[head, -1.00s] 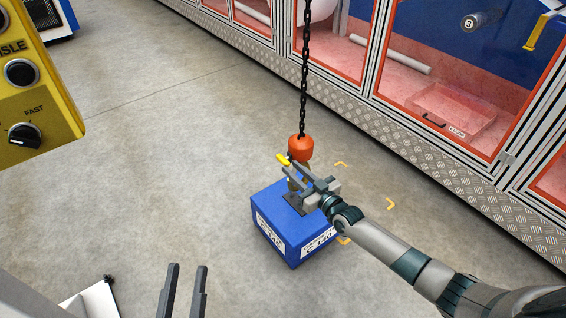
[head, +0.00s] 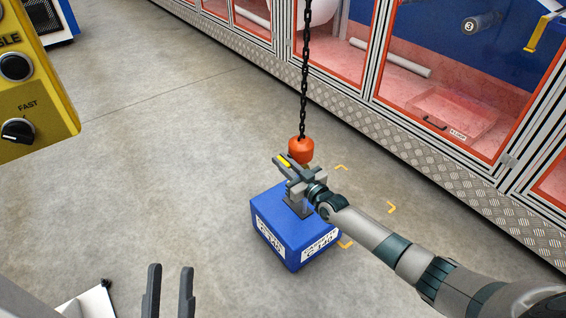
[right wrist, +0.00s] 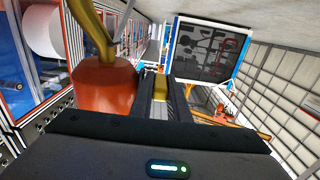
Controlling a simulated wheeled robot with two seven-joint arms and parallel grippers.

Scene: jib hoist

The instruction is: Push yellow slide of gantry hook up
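The orange hook block (head: 300,150) hangs on a black chain above a blue weight (head: 290,238). The yellow slide (head: 284,161) is beside the block's lower left. My right gripper (head: 282,163) is at the slide, one finger on each side. In the right wrist view, the yellow slide (right wrist: 160,86) fills the gap between my right gripper's fingertips (right wrist: 162,90). The orange block (right wrist: 105,88) and golden hook (right wrist: 96,30) show on the left there. In the head view, my right gripper hides the hook. My left gripper (head: 169,285) is open and empty at the bottom.
The chain (head: 305,75) runs up from the block. A yellow control panel (head: 35,95) is at the upper left. Framed cabinets (head: 450,70) line the right. Yellow corner marks (head: 391,207) are on the floor, which is clear to the left.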

